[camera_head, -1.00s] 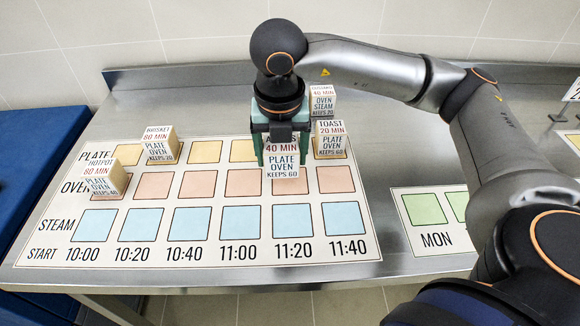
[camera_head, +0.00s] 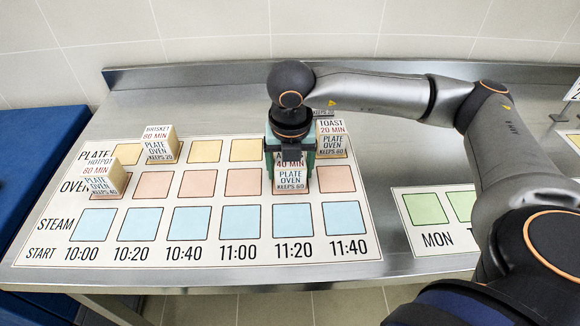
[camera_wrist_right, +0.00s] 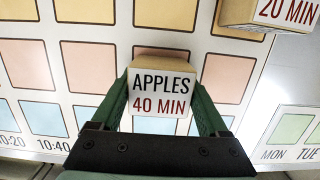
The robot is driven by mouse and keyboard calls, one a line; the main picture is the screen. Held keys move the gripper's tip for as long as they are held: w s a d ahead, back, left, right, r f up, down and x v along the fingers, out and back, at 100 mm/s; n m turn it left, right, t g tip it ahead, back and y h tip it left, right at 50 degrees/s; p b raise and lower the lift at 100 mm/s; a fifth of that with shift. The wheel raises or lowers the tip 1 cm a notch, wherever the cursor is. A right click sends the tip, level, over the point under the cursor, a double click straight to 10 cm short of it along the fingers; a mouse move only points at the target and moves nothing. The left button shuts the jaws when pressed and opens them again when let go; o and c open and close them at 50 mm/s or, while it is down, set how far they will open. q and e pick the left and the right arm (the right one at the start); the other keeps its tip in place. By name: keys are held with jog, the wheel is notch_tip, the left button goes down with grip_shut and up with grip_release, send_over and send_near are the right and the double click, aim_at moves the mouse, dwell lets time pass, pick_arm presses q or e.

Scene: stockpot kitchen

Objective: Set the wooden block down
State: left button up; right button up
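The wooden block labelled APPLES 40 MIN (camera_head: 289,181) is upright between the fingers of my right gripper (camera_head: 291,165). In the right wrist view its top (camera_wrist_right: 161,90) lies between the green fingertips (camera_wrist_right: 161,85), which appear to press its two sides. The block is at the oven-row cell of the 11:20 column on the printed board (camera_head: 238,262) and covers most of that cell. I cannot tell whether its base touches the board or is just above it. My left gripper is not in view.
The TOAST block (camera_head: 331,142) stands close behind and right of my right gripper. Another block behind the gripper is mostly hidden. The BRISKET block (camera_head: 159,146) and HOTPOT block (camera_head: 101,178) stand at left. The steam row is bare. A green-celled board (camera_head: 423,209) lies right.

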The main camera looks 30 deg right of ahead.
aim_at(290, 167)
jog(key=o, duration=0.3)
jog(key=shift+o, duration=0.2)
jog(key=r, duration=0.4)
jog(key=s+r, duration=0.1)
jog(key=r, duration=0.3)
jog(key=a+r+p, duration=0.1)
jog(key=r, duration=0.3)
jog(key=shift+s+r, duration=0.15)
jog(key=shift+s, duration=0.15)
